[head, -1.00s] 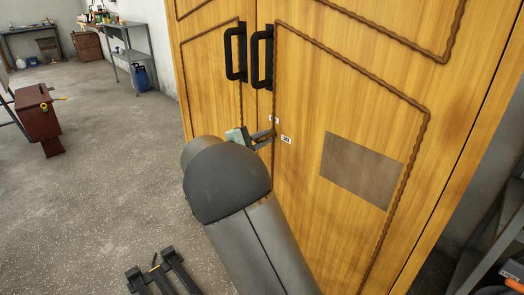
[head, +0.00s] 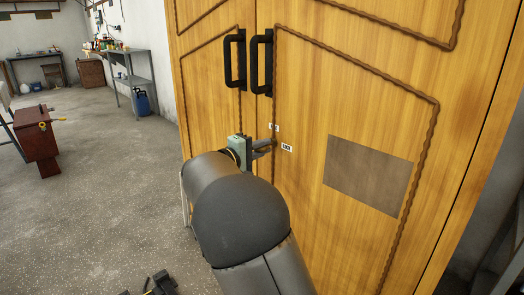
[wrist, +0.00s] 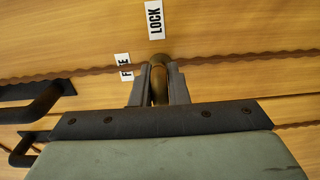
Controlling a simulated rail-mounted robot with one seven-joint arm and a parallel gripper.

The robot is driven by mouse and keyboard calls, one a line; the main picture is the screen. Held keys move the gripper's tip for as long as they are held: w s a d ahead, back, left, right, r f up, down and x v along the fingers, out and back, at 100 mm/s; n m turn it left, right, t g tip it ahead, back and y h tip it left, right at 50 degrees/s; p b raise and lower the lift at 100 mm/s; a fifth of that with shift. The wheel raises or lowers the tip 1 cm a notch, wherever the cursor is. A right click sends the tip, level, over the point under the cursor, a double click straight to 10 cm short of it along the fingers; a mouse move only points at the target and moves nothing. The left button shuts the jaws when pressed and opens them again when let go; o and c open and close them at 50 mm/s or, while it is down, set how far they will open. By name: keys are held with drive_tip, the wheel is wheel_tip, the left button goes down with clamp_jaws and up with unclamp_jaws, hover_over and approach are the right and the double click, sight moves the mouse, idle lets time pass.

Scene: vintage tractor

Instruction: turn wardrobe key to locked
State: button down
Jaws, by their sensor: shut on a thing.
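The wooden wardrobe (head: 330,110) stands in front of me with its doors closed. In the wrist view, a brass-coloured key (wrist: 160,64) with a rounded head sits at the door, between my gripper's fingers. My gripper (wrist: 159,90) is shut on the key. In the head view my gripper (head: 264,147) reaches the door seam below the handles, and the key is too small or hidden to make out. A LOCK label (wrist: 154,20) is above the key in the wrist view, and a FREE label (wrist: 124,67) is to its left, partly covered.
Two black handles (head: 267,62) are above my gripper on the doors. A grey-brown panel (head: 367,175) is on the right door. A dark red box (head: 37,145) and a metal shelf with a blue can (head: 143,103) stand at the left.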

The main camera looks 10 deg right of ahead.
drive_tip(key=c, duration=1.4)
unclamp_jaws()
drive_tip(key=shift+c, duration=0.2)
drive_tip(key=shift+a, duration=0.1)
drive_tip(key=p+v, duration=0.4)
drive_tip(key=v, duration=1.3)
drive_tip(key=shift+a, duration=0.15)
